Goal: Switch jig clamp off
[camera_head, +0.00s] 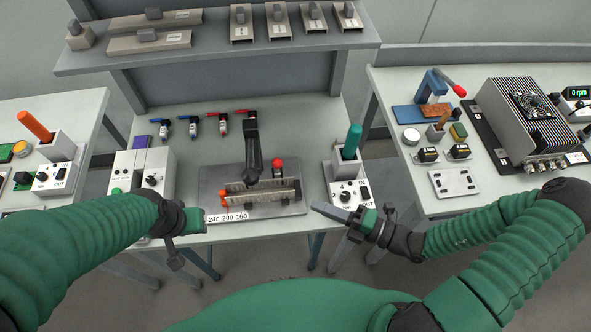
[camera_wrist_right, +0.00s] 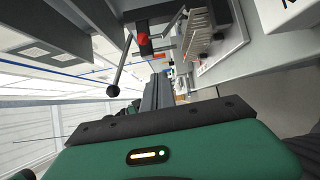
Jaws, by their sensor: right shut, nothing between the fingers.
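The jig (camera_head: 291,208) is a grey plate on the middle table, with a slotted light duct (camera_head: 240,187) lying across it. A red knob (camera_head: 277,163) stands behind the duct, and an orange piece (camera_head: 223,197) sits at its left end. The red knob also shows in the right wrist view (camera_wrist_right: 143,38), near a dark rod ending in a black ball (camera_wrist_right: 113,90). My right gripper (camera_head: 318,207) is shut and empty, to the right of the jig and apart from it. My left gripper (camera_head: 202,218) is at the jig's front left; its jaws are unclear.
A black upright arm (camera_head: 253,150) stands over the duct. A control box (camera_head: 348,195) with a green handle (camera_head: 351,141) stands right of the jig, and a white box (camera_head: 143,174) stands left. Several blue and red tools lie behind. A shelf (camera_head: 215,45) spans the back.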

